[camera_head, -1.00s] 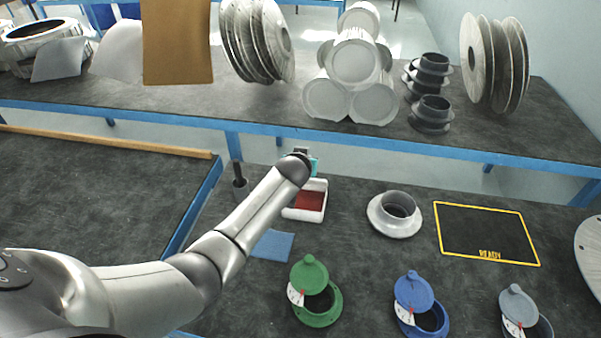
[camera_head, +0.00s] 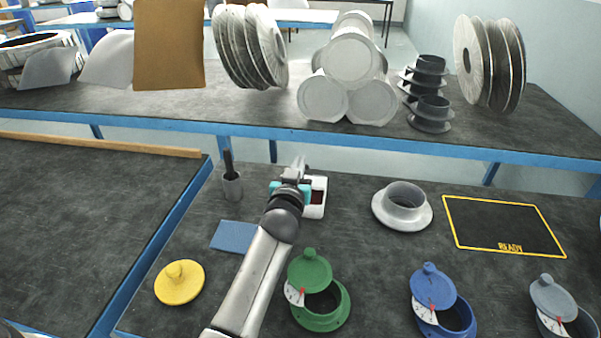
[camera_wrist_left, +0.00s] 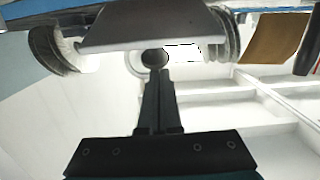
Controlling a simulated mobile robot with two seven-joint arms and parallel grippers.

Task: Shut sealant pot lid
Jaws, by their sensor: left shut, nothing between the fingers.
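A white square pot (camera_head: 316,204) with dark red inside stands at the bench's middle, just right of my left gripper, and its inside shows. I cannot make out its lid; the gripper covers the pot's left side. My left gripper (camera_head: 299,163) points away toward the back bench, shut and empty, overlapping the pot's left edge in the head view. Whether it touches the pot I cannot tell. In the left wrist view the closed fingers (camera_wrist_left: 154,76) point up the picture, with nothing between them. My right gripper is out of view.
Green (camera_head: 322,308), blue (camera_head: 455,320) and grey (camera_head: 582,324) lidded flanged fittings line the front.

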